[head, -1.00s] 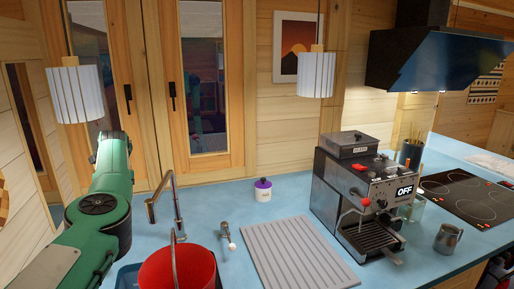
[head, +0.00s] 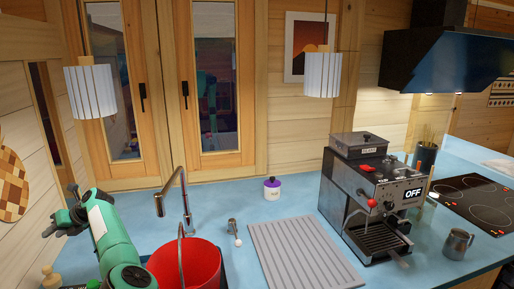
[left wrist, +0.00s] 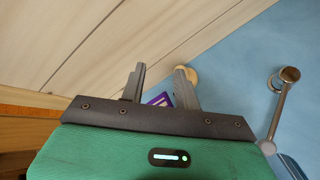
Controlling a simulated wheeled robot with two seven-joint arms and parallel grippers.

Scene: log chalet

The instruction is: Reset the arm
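My left arm (head: 108,232) is green and bent at the lower left of the head view, left of the sink, with its wrist end turned towards the left wall. In the left wrist view my left gripper (left wrist: 161,75) shows two grey fingers standing apart with nothing held between them. A purple item (left wrist: 160,99) shows behind the fingers, and a round wooden top (left wrist: 192,76) lies just past the right fingertip. I cannot tell whether the fingers touch either. My right gripper is in neither view.
A red bucket (head: 203,265) stands by the tap (head: 172,186). A grooved grey drainer (head: 300,253), a purple-lidded jar (head: 271,187) and a coffee machine (head: 365,192) stand on the blue counter. A steel jug (head: 458,243) is at the right. A pendant lamp (head: 90,91) hangs above my arm.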

